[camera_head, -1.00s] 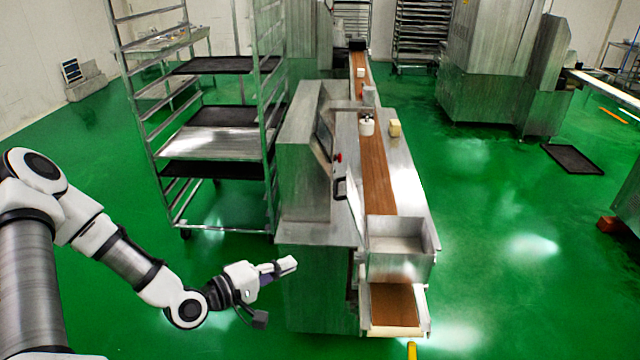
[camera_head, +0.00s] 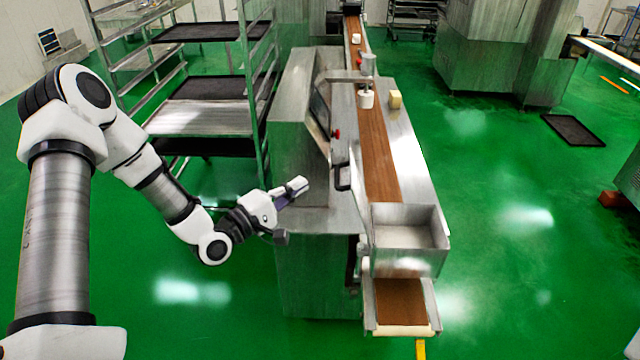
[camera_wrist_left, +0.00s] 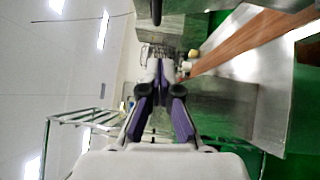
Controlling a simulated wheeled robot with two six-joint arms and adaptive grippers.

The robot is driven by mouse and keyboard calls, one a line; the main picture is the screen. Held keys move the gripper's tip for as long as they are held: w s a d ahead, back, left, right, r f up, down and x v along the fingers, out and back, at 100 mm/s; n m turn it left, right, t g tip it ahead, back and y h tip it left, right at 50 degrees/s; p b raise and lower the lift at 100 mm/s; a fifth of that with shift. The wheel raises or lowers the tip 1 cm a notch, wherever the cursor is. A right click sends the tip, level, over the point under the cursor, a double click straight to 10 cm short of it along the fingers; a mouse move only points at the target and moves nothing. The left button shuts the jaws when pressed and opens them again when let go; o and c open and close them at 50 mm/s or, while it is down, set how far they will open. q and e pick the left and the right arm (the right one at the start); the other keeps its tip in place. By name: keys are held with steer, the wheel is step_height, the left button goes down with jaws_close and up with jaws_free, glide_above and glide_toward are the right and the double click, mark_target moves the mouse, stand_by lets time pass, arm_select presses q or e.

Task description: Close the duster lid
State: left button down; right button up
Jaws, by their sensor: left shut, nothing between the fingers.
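The duster is an open-topped metal box (camera_head: 440,234) over the near end of the conveyor. Its lid (camera_head: 355,200) appears as a thin metal panel standing upright along the box's left side, with a dark handle (camera_head: 342,178) on its left face. My left gripper (camera_head: 300,186) is shut and empty. It is left of the handle, apart from it, over the near end of the machine body. In the left wrist view the gripper's closed fingers (camera_wrist_left: 160,72) point toward the machine. A dark bar (camera_wrist_left: 155,12) at the top edge there may be the handle. My right gripper is out of view.
The machine's slanted panel with a red button (camera_head: 336,134) stands behind the gripper. A tall tray rack (camera_head: 258,100) is at the left. The brown conveyor belt (camera_head: 376,150) runs away from the box. Green floor (camera_head: 190,290) is clear in front.

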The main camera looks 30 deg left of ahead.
arm_select(q)
steer(key=w+d, duration=0.1)
steer(key=d+p, duration=0.1)
steer(key=d, duration=0.1)
steer(key=w+d+r, duration=0.1)
steer(key=shift+w+d, duration=0.25)
steer(key=shift+w, duration=0.1)
steer(key=shift+d+r, duration=0.1)
